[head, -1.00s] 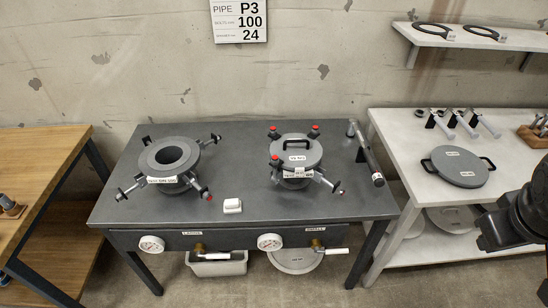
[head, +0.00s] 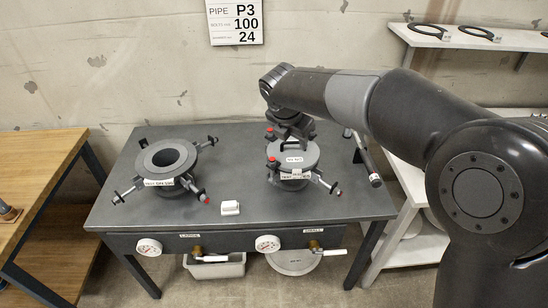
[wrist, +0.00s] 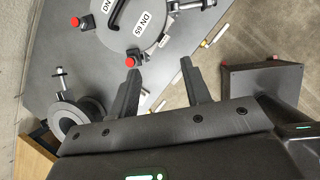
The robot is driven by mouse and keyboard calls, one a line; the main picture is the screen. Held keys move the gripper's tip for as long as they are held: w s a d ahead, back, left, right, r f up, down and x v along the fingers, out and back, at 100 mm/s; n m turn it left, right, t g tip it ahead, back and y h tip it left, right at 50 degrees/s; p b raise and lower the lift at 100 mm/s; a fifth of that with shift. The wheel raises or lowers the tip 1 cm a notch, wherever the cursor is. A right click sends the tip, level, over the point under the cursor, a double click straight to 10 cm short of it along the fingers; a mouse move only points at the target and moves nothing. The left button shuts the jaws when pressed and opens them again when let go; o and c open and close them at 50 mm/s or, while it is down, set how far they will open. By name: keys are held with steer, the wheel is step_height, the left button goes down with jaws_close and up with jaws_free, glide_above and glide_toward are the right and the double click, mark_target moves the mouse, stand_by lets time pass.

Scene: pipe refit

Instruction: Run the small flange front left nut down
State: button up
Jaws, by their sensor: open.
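The small flange (head: 291,177) stands at the right of the grey bench under a round grey lid (head: 297,155) with a black handle; the wrist view shows the lid (wrist: 128,28) marked DN 65. The front left nut (head: 271,159) is a red-capped piece at the lid's near left edge. It also shows in the wrist view (wrist: 130,62), close to the left fingertip. A back left red-capped nut (wrist: 75,22) shows too. My gripper (wrist: 160,70) is open, its fingers spread near the lid's edge and holding nothing. In the head view it hangs over the lid's back part.
The large flange (head: 170,157) stands on the left of the bench with arms swung outward. A small white block (head: 229,208) lies between the flanges. A swung-out bolt (head: 333,187) points front right.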

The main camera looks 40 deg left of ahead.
mark_target(271, 160)
steer(key=s+a+f+n, duration=0.3)
steer(key=a+f+n, duration=0.1)
steer(key=a, duration=0.3)
steer(key=shift+g+y, duration=0.3)
steer(key=x, duration=1)
steer(key=shift+w+a+f, duration=0.1)
steer(key=shift+a, duration=0.05)
jaws_close()
